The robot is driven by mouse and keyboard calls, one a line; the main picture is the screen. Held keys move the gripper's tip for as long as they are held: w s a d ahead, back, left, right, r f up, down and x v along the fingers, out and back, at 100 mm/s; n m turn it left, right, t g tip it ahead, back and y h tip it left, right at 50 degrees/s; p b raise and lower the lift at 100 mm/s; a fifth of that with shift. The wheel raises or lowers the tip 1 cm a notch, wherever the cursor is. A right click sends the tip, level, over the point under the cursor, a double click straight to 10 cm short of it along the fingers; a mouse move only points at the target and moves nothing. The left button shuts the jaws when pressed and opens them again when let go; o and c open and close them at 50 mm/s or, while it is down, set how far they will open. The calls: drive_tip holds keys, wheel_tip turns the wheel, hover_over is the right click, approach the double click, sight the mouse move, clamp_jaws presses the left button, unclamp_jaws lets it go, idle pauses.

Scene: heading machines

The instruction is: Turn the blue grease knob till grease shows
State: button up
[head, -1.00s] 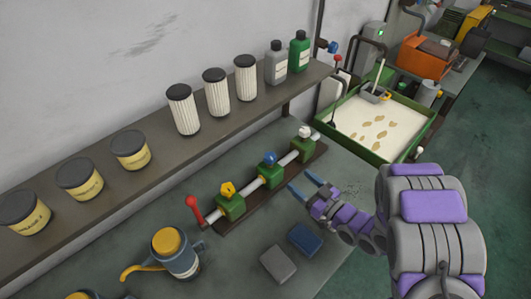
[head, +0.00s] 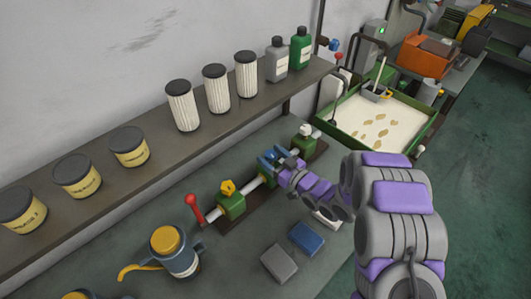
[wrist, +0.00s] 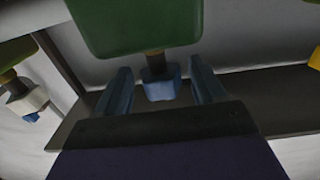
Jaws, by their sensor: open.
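The blue grease knob (wrist: 161,88) hangs on a short stem from a green valve block (wrist: 140,25) in the wrist view. It lies between my two open fingers (wrist: 163,88), with a gap visible on each side. In the head view my gripper (head: 270,159) is over the middle valve of the manifold, and its blue fingers make the knob hard to tell apart. I cannot make out any grease at this valve.
A yellow knob (head: 228,187) and a white knob (head: 305,130) flank the middle valve. A red lever (head: 194,208) stands at the pipe's near end. A shelf (head: 150,160) of filters, tubs and bottles runs behind.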

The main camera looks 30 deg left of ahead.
sight(266, 152)
drive_tip(key=shift+x, duration=1.55)
drive_tip(key=c, duration=1)
drive_tip(key=shift+o, duration=0.2)
drive_tip(key=shift+g+p, duration=0.3)
drive_tip(key=shift+p, duration=0.1)
drive_tip(key=shift+s+n+g+p, duration=0.1)
drive_tip(key=shift+n+g+p, duration=0.2)
drive_tip(key=shift+n+g, duration=0.2)
